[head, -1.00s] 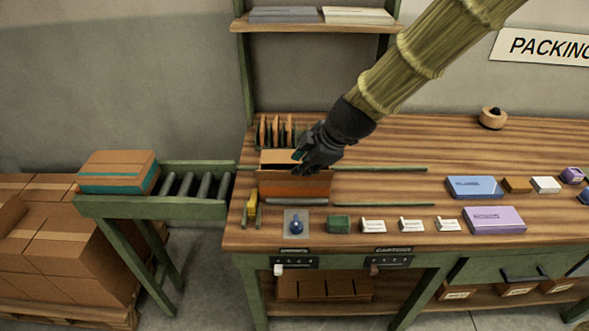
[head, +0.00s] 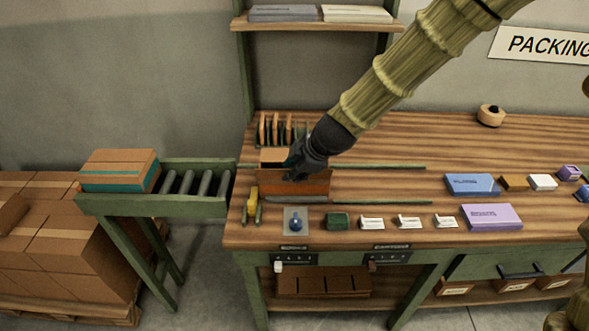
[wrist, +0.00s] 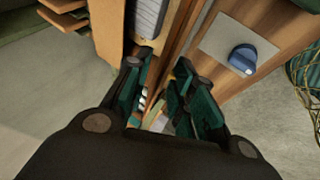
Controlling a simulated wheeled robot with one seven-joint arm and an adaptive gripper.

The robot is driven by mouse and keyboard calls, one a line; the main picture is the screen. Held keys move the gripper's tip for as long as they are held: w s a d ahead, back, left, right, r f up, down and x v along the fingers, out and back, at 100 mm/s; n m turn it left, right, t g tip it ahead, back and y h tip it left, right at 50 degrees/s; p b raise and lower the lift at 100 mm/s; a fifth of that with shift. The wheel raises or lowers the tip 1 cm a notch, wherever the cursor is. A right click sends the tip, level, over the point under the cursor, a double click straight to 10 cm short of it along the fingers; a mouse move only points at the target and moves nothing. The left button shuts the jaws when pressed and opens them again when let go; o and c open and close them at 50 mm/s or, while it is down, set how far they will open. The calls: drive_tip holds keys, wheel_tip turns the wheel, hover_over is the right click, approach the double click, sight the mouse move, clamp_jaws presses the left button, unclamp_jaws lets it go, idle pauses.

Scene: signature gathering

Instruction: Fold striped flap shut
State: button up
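An open brown carton (head: 318,186) stands on the left part of the packing bench, with an orange-brown front panel and a tan panel (head: 273,156) behind it. My gripper (head: 293,168) is at the carton, just above its front panel, and hides part of it. In the wrist view my gripper (wrist: 158,95) has its two dark, teal-padded fingers apart, with brown board edges running close to them. A small white-striped patch (wrist: 143,99) shows between the fingers. I cannot tell whether it is the striped flap, or whether the fingers touch the board.
Upright dividers (head: 280,130) stand behind the carton. A blue knob on a plate (head: 295,222) and a yellow item (head: 251,204) are in front and to the left. A roller conveyor (head: 187,183) joins at the left. The bench right of the carton is mostly clear up to the blue box (head: 473,184).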

clamp_jaws()
